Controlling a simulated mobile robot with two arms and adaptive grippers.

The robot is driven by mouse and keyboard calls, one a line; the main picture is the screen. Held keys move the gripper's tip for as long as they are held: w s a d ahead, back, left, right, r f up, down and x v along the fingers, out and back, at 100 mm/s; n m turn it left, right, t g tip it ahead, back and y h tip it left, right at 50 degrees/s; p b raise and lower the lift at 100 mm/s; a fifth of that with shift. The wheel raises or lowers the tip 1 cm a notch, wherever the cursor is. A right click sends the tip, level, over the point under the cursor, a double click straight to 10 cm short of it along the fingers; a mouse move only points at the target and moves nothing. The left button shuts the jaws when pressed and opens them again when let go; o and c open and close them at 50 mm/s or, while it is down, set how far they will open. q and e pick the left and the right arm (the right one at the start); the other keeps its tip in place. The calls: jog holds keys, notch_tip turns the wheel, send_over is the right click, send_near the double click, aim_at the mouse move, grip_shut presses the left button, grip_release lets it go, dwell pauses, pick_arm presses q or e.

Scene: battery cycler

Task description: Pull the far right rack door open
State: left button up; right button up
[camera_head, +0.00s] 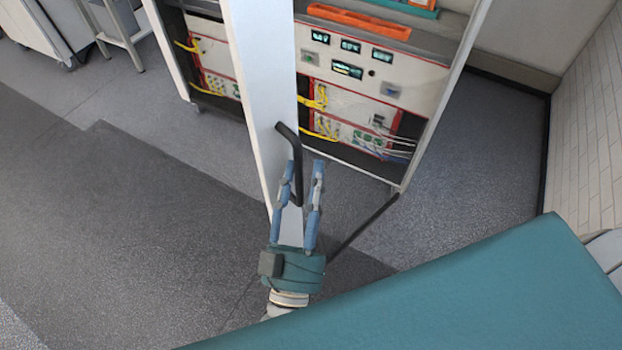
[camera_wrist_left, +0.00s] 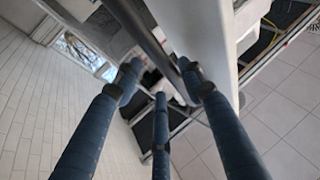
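The rack (camera_head: 377,72) stands at the top of the head view with its instruments showing. A tall white door panel (camera_head: 252,95) stands out in front of it, apart from the rack front at its lower end. A black bar handle (camera_head: 289,138) is on this panel; it also shows in the left wrist view (camera_wrist_left: 148,40) as a dark diagonal bar. My left gripper (camera_head: 302,172) is at the handle's lower end, fingers apart, with the bar between them. Whether the fingers touch the bar is unclear. My right gripper is not in view.
A dark bar (camera_head: 365,224) runs from the rack's lower right corner towards my left gripper. A white brick wall (camera_head: 588,130) is on the right. A white cart (camera_head: 118,25) stands at the top left. The grey floor (camera_head: 120,220) on the left is clear.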

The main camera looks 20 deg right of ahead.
pick_arm(q)
jog(key=shift+s, duration=0.2)
jog(key=s+d+f+b, duration=0.1)
jog(key=s+f, duration=0.1)
jog(key=s, duration=0.3)
jog(key=s+d+f+b, duration=0.1)
jog(key=s+f, duration=0.1)
jog(key=s, duration=0.4)
jog(key=shift+d+f+b, duration=0.35)
jog(key=shift+f, duration=0.05)
dwell(0.6)
dwell(0.4)
